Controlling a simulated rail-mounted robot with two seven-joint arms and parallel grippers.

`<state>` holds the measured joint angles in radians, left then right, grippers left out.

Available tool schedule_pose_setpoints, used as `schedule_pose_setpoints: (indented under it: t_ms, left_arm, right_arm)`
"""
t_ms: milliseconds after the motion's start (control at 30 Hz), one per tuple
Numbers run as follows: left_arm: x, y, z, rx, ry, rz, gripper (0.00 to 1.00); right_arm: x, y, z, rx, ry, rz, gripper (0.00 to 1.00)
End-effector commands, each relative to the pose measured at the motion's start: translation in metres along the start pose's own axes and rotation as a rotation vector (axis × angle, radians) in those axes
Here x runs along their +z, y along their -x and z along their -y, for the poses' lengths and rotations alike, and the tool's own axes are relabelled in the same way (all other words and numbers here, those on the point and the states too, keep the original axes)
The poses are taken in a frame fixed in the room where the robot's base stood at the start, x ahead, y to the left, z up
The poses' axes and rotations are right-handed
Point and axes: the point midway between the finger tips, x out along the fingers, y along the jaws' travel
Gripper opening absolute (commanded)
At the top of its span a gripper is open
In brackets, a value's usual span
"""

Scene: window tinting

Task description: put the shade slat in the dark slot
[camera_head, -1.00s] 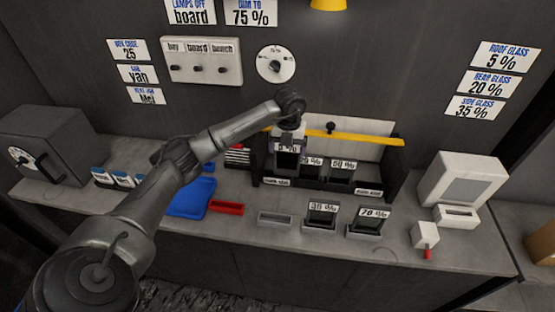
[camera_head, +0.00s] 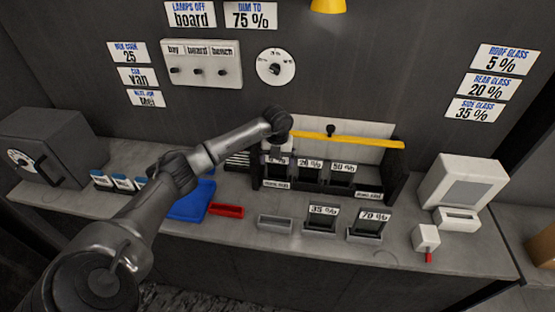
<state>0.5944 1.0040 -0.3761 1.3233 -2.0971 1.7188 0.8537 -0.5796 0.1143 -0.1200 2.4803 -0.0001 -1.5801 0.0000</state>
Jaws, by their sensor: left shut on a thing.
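My left gripper (camera_head: 279,150) reaches over the left end of the black rack (camera_head: 317,189). It is shut on the top of the dark shade slat (camera_head: 277,173), whose label, partly hidden by the gripper, appears to read 5 %. The slat is upright at the rack's leftmost place, above a small end label (camera_head: 277,184) that is hard to read now. It stands about level with the 20 % slat (camera_head: 309,173) and the 50 % slat (camera_head: 341,174). I cannot tell whether its bottom edge rests in the slot. My right gripper is out of view.
A yellow bar (camera_head: 345,139) crosses above the rack. In front are an empty grey holder (camera_head: 275,222), a 35 % slat (camera_head: 321,220) and a 70 % slat (camera_head: 369,224). A blue tray (camera_head: 188,205) and red tray (camera_head: 227,210) lie left; a white device (camera_head: 462,184) stands right.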

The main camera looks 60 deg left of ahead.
Motion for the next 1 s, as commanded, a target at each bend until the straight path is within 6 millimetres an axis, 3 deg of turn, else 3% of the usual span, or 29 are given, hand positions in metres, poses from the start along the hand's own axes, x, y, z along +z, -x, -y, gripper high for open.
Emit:
schedule_pose_setpoints:
  t_ms: [267,300,367,667,1000]
  left_arm:
    - [0.0,-0.003,0.0,0.0,0.0,0.0,0.67]
    - [0.0,-0.003,0.0,0.0,0.0,0.0,0.94]
    - [0.0,-0.003,0.0,0.0,0.0,0.0,1.0]
    - [0.0,0.002,0.0,-0.001,0.0,0.0,1.0]
    - [0.001,0.057,0.001,-0.003,0.0,0.004,1.0]
  right_arm:
    - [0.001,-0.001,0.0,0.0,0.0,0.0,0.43]
    - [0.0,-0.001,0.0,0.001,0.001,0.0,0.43]
    - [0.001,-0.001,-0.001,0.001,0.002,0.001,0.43]
    - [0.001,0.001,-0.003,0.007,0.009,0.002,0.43]
    - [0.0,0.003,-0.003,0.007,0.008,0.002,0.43]
